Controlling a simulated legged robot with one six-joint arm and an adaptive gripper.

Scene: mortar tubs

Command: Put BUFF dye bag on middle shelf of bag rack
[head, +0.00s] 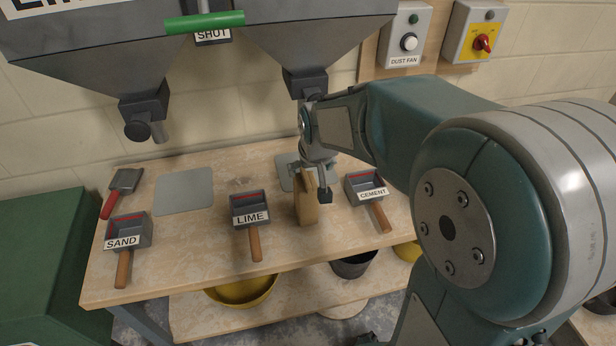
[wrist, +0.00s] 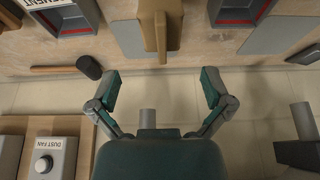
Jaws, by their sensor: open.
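A tan-brown upright bag (head: 306,208) stands on the wooden bench between the LIME and CEMENT scoops; no label on it is readable. It also shows at the top of the wrist view (wrist: 130,38), with a narrow raised ridge. My gripper (head: 313,183) is at the bag in the head view and partly overlaps it. In the wrist view my gripper (wrist: 160,85) is open, its fingers wide apart and empty, with the bag beyond the fingertips and roughly centred between them. I cannot see a bag rack or its middle shelf in either view.
Scoops labelled SAND (head: 128,232), LIME (head: 250,208) and CEMENT (head: 366,186) lie on the bench (head: 190,262). Hopper spouts (head: 145,108) hang above it. A red-handled trowel (head: 122,190) lies at the left. Yellow (head: 243,291) and dark tubs (head: 353,266) sit below.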

